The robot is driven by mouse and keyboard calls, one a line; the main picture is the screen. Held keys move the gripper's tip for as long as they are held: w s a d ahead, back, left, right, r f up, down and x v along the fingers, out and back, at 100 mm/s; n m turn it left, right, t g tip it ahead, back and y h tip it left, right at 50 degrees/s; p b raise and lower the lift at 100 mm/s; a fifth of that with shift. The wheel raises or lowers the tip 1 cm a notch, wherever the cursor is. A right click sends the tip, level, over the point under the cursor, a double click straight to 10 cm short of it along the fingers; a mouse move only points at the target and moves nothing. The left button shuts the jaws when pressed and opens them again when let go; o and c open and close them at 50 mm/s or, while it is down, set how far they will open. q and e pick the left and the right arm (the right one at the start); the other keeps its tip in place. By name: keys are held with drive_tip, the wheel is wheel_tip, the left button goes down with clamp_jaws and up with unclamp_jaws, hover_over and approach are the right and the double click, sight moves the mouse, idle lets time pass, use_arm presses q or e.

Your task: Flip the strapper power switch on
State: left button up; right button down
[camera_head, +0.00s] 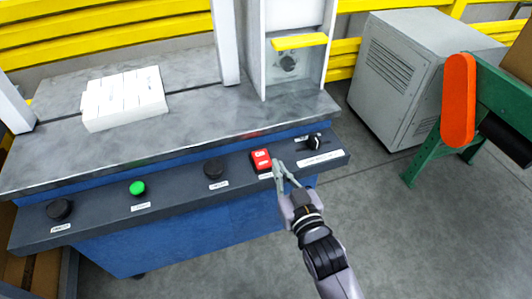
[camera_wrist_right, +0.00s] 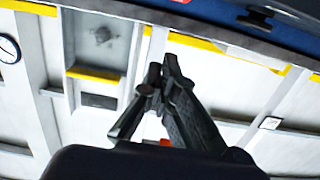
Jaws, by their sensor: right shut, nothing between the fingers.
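A red rocker switch (camera_head: 261,160) sits on the dark control panel (camera_head: 110,203) along the front of the strapper. Its label is too small to read, and I cannot tell its on or off position. My right gripper (camera_head: 277,167) is shut and empty, with its fingertips close beside the red switch on its right side. I cannot tell whether they touch it. In the right wrist view the closed fingertips (camera_wrist_right: 163,68) show, with a small red patch below them. My left gripper is not in view.
The panel also carries a green button (camera_head: 137,188), black knobs (camera_head: 214,169) and a black rotary switch (camera_head: 315,142). A white stack (camera_head: 124,97) lies on the grey tabletop (camera_head: 200,118). A grey cabinet (camera_head: 415,80) and a green frame (camera_head: 423,157) stand right, with open floor before them.

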hover_over(265, 161)
drive_tip(key=shift+s+f, duration=0.15)
drive_tip(key=shift+f, duration=0.2)
wheel_tip(265, 161, down, 3)
drive_tip(key=shift+r, duration=0.1)
drive_tip(key=shift+w+f, duration=0.2)
drive_tip(key=shift+f, duration=0.45)
drive_tip(key=shift+r, duration=0.1)
